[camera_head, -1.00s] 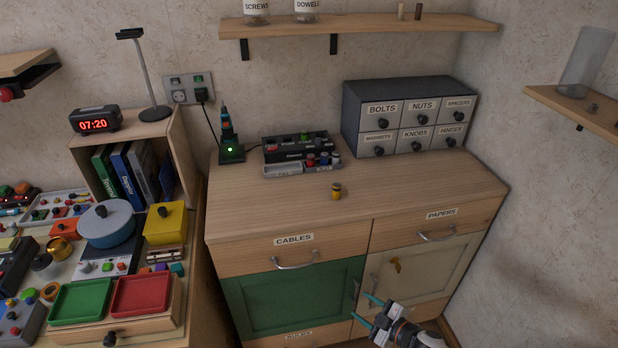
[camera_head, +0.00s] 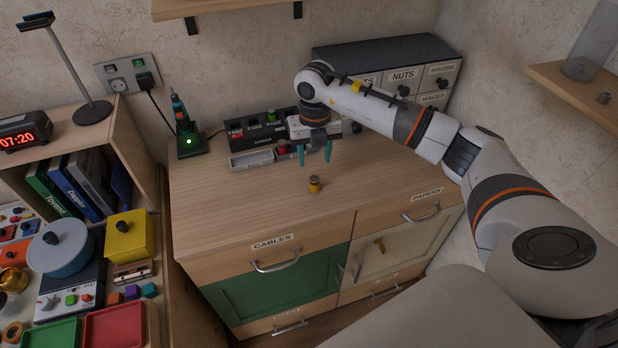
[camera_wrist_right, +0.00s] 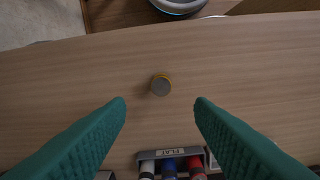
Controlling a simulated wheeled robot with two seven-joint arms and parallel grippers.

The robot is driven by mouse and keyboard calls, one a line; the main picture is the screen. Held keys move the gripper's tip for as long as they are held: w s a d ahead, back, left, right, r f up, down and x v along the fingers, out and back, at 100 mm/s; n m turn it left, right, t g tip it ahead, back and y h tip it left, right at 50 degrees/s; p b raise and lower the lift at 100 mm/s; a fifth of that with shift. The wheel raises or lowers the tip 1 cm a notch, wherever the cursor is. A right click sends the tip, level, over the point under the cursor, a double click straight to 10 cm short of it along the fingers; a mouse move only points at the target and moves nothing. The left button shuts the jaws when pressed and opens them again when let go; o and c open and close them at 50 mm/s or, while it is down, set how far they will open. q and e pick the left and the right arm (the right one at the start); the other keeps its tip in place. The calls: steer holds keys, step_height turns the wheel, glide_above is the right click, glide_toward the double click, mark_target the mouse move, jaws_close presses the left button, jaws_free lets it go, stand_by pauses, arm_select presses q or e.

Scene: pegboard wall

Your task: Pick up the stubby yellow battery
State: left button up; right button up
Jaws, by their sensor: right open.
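The stubby yellow battery (camera_head: 314,184) stands upright on the wooden cabinet top (camera_head: 240,206), yellow with a dark upper end. In the right wrist view the battery (camera_wrist_right: 160,84) is seen from above with its grey end up, beyond the fingertips and between their lines. My right gripper (camera_head: 315,158) points down above the cabinet top, behind and above the battery, apart from it. Its two green fingers (camera_wrist_right: 160,104) are open with nothing between them. My left gripper is not in view.
A drawer box (camera_head: 388,62) stands at the back right, partly hidden by my arm. The cabinet top around the battery is clear.

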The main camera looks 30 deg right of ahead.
mark_target(315, 177)
step_height(315, 177, down, 3)
steer(key=shift+r+p, duration=0.1)
steer(key=shift+p, duration=0.2)
steer(key=shift+f, duration=0.3)
steer(key=f, duration=0.1)
steer(key=f+p, duration=0.2)
steer(key=shift+s+a+f, duration=0.2)
steer(key=shift+s+f, duration=0.1)
steer(key=shift+s, duration=0.05)
steer(key=shift+w+f, duration=0.1)
steer(key=shift+f, duration=0.4)
jaws_close()
